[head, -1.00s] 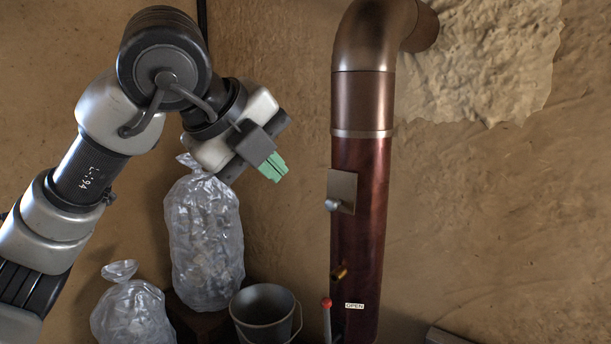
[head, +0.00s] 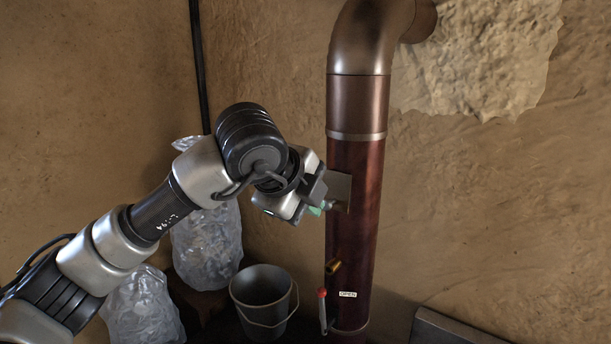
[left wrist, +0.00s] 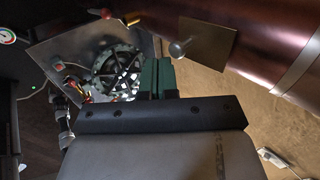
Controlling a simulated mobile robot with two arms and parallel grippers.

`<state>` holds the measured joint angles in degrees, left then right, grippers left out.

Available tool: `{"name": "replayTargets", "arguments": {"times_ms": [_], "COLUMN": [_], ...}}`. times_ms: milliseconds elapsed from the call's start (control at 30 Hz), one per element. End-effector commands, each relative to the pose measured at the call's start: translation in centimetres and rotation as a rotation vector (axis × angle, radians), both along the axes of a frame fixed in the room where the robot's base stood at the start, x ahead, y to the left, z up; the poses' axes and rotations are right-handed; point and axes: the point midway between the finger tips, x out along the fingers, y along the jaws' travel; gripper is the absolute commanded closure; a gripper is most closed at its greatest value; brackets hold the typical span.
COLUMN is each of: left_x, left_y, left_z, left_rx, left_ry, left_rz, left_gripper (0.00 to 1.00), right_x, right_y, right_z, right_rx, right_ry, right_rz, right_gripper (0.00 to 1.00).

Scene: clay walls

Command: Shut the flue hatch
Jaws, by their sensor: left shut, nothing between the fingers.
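The flue hatch (head: 340,187) is a flat brownish metal plate with a round grey knob (head: 331,206), on the dark red flue pipe (head: 352,255). The plate juts out past the pipe's left side. In the left wrist view the hatch (left wrist: 210,42) and its knob (left wrist: 179,49) show at upper right. My left gripper (head: 316,210) is just left of the knob, its green fingers partly hidden by the wrist. In the left wrist view the fingers (left wrist: 157,76) are together and empty, below and left of the knob. Whether they touch it I cannot tell. My right gripper is not in view.
Below the hatch are a brass stub (head: 333,267), a red-tipped lever (head: 322,305) and an "OPEN" label (head: 347,294). A metal bucket (head: 262,300) and plastic bags (head: 207,245) stand left. A toothed wheel (left wrist: 114,72) shows in the left wrist view.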

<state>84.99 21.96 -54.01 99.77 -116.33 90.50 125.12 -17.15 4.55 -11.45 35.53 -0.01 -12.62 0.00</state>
Motion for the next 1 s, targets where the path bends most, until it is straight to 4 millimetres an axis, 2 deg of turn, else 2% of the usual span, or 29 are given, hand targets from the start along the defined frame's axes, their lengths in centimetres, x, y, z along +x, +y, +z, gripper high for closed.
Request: {"name": "replayTargets", "arguments": {"times_ms": [33,167,633,767,1000], "left_x": [0.6,1.4,1.8,2.0,2.5], "left_y": [-0.4,-1.0,-1.1,-1.2,-1.7], "left_z": [0.3,-0.1,-0.5,-0.9,-1.7], "left_rx": [0.0,0.0,0.0,-0.009,-0.049], "left_ry": [0.002,0.002,-0.001,-0.015,-0.072], "left_rz": [0.001,-0.001,0.001,0.001,-0.001], "left_gripper": [1.0,1.0,1.0,1.0,1.0], "right_x": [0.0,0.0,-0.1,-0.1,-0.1], "right_y": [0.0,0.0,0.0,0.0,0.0], "right_z": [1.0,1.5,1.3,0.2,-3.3], "right_rx": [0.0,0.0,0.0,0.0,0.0], "right_ry": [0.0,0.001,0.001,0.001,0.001], "right_rz": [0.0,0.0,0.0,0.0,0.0], "right_gripper": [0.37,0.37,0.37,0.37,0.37]}}
